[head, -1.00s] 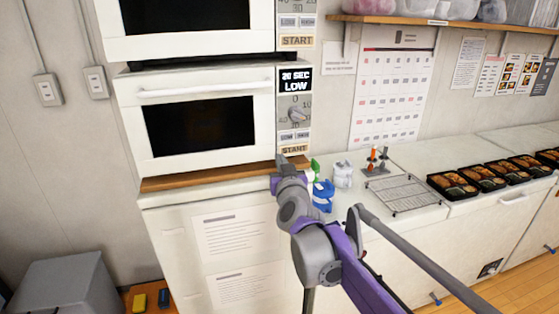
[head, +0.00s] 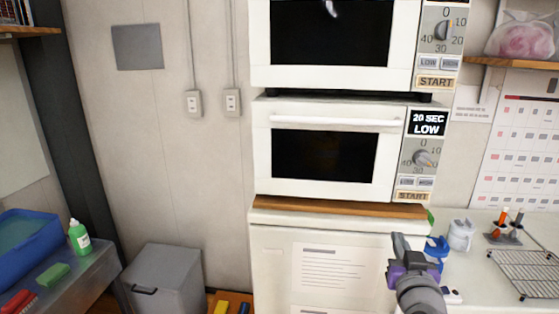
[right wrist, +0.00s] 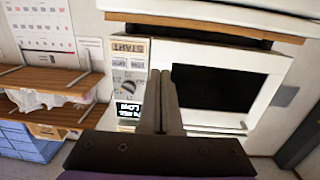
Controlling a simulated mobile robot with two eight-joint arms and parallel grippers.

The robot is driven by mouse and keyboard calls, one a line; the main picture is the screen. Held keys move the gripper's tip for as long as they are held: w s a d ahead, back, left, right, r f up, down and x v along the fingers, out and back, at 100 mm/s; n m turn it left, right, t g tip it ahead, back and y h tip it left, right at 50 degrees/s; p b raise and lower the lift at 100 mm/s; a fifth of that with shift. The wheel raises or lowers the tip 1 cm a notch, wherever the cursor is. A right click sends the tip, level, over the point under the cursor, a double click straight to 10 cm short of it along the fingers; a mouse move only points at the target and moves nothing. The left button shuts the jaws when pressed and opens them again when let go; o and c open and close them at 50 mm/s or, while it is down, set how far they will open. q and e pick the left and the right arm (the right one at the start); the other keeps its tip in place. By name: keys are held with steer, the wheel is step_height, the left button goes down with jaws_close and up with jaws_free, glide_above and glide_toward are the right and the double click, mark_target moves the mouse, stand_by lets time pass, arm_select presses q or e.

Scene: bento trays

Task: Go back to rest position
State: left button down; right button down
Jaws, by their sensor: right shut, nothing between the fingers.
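My right gripper (head: 398,243) is at the lower right of the head view, in front of the white counter below the lower microwave. Its fingers are together and empty. In the right wrist view the two closed fingers (right wrist: 165,85) point at the lower microwave's front, which appears upside down. The lower microwave (head: 325,118) is closed, and its display (head: 428,123) reads 20 SEC LOW. My left gripper is not in view.
The upper microwave (head: 330,78) sits above. Right of my gripper stand a blue item (head: 437,246), a white container (head: 461,235) and a wire rack (head: 527,272) on the counter. A grey bin (head: 165,275) and a sink-side table with a green bottle (head: 79,238) are at left.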

steer(key=s+a+f+n+g+y, duration=0.2)
steer(key=s+a+f+y, duration=0.15)
steer(key=a+f, duration=0.45)
steer(key=s+a+f+g, duration=0.1)
steer(key=s+f+g, duration=0.3)
steer(key=s+f, duration=0.4)
steer(key=s+a+f+n+g+y, duration=0.1)
steer(key=s+a+f+g, duration=0.1)
steer(key=s+f+g, duration=0.3)
steer(key=s+f, duration=0.4)
steer(key=f, duration=0.4)
steer(key=shift+a+f, duration=0.25)
steer(key=shift+a, duration=0.05)
